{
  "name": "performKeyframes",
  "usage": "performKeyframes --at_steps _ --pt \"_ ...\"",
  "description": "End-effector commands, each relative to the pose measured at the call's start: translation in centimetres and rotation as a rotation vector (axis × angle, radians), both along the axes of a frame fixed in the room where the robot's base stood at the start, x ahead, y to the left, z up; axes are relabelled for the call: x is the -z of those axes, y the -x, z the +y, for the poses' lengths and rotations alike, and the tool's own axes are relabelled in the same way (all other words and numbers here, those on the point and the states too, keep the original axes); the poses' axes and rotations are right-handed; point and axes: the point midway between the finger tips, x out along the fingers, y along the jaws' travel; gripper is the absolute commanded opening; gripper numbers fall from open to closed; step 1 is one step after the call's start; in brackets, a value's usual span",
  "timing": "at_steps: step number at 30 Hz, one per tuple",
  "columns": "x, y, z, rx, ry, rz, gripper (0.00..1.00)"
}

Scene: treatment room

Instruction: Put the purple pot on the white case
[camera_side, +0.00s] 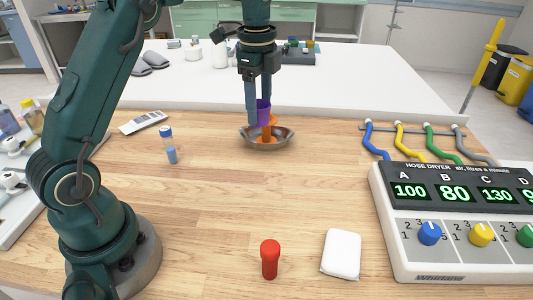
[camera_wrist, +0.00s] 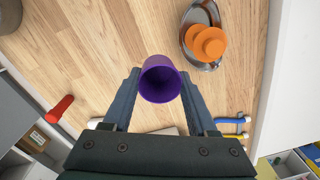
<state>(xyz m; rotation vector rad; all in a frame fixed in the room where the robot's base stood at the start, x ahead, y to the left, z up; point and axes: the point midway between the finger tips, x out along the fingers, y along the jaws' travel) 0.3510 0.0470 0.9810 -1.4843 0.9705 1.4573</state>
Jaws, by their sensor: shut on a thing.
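My gripper (camera_side: 262,112) points down and its fingers are shut on the purple pot (camera_side: 263,106). In the wrist view the pot (camera_wrist: 160,79) sits between the two fingertips, its dark open mouth facing the camera. The pot is held above the table. The white case (camera_side: 341,253) lies flat on the front part of the table, well away from the pot. In the wrist view a pale edge low behind the fingers may be the case, mostly hidden by my gripper.
A metal dish (camera_side: 282,141) with an orange object (camera_side: 269,129) stands near the held pot. A red peg-like object (camera_side: 270,258) stands left of the case. The hose dryer (camera_side: 455,225) is to its right. A blue-capped vial (camera_side: 169,145) stands left; the middle table is clear.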

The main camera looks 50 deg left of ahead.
Motion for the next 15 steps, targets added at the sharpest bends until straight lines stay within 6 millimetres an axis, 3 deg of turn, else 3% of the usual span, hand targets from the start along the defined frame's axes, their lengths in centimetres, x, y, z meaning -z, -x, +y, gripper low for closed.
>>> performKeyframes --at_steps 1,6,10,15 --pt "-0.3 0.1 -2.6 0.086 0.001 -0.003 0.07" --pt "-1.2 1.2 -9.5 0.318 0.002 -0.010 0.07" --pt "-1.7 2.3 -13.3 0.433 0.004 -0.019 0.07" --pt "-2.2 3.1 -16.0 0.515 0.004 -0.033 0.07"
